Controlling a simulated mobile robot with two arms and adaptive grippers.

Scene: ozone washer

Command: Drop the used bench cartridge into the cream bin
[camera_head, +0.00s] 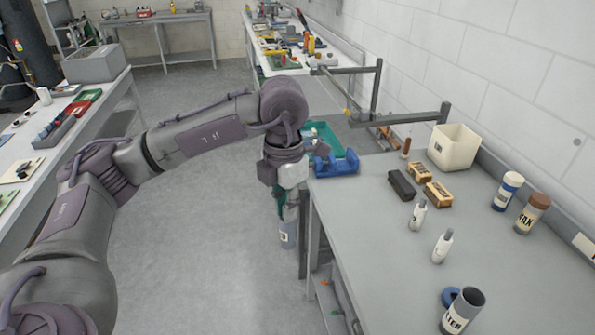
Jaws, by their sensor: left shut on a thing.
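The cream bin (453,148) stands open-topped at the back of the grey bench (390,260), near the wall. My left gripper (286,212) points down just off the bench's left edge, over the floor. It is shut on a small blue-grey cylinder with a pale label, the cartridge (288,236), which hangs below the fingers. Much of the gripper and the cartridge's top are hard to make out. The bin is to the right of the gripper, across the bench corner. My right gripper is not in view.
A blue cradle (336,164) and green tray (325,137) sit by the bench's far left corner.

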